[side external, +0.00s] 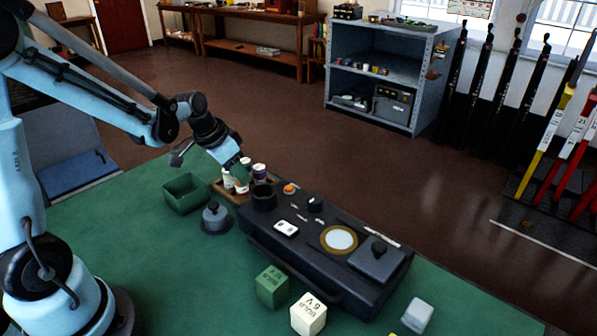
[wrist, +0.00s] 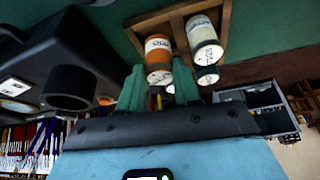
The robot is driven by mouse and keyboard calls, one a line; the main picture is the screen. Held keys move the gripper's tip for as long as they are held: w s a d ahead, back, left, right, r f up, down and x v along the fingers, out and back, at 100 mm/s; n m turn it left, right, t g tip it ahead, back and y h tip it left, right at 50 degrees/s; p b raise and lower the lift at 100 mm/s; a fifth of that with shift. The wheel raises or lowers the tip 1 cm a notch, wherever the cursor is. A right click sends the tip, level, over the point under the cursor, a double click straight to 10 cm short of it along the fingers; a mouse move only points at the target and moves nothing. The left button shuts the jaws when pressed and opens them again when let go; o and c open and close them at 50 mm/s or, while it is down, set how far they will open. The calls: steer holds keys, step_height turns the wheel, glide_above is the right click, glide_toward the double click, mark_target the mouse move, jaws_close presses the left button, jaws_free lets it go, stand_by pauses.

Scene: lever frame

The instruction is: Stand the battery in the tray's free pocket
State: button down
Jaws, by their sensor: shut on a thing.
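The wooden tray (side external: 218,190) stands at the back of the green table, beside the black case; its frame also shows at the top of the wrist view (wrist: 172,12). My gripper (side external: 240,170) is over the tray, its green fingers pointing down and tilted. In the wrist view my gripper (wrist: 158,85) is shut on an orange-and-white battery (wrist: 158,58), which reaches toward the tray frame. A white battery (wrist: 204,40) is beside it at the tray. A dark-topped battery (side external: 260,171) shows at the tray's right. I cannot tell whether the held battery is seated in a pocket.
A black case (side external: 325,260) with a round black cup (side external: 264,197) is right beside the tray. A green open box (side external: 187,193) and a grey knobbed weight (side external: 215,217) are close by. Green (side external: 272,287) and cream (side external: 308,314) blocks lie in front.

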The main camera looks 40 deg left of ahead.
steer(key=shift+f, duration=0.75)
stand_by(0.9)
steer(key=shift+c, duration=1.1)
jaws_free()
steer(key=shift+r, duration=3.05)
steer(key=s+d+r+n+t, duration=0.1)
steer(key=s+d+r+t, duration=0.1)
steer(key=s+d, duration=0.8)
steer(key=shift+s+r+n+t+y, duration=0.15)
steer(key=shift+r+n+t+y, duration=0.2)
steer(key=shift+r, duration=0.4)
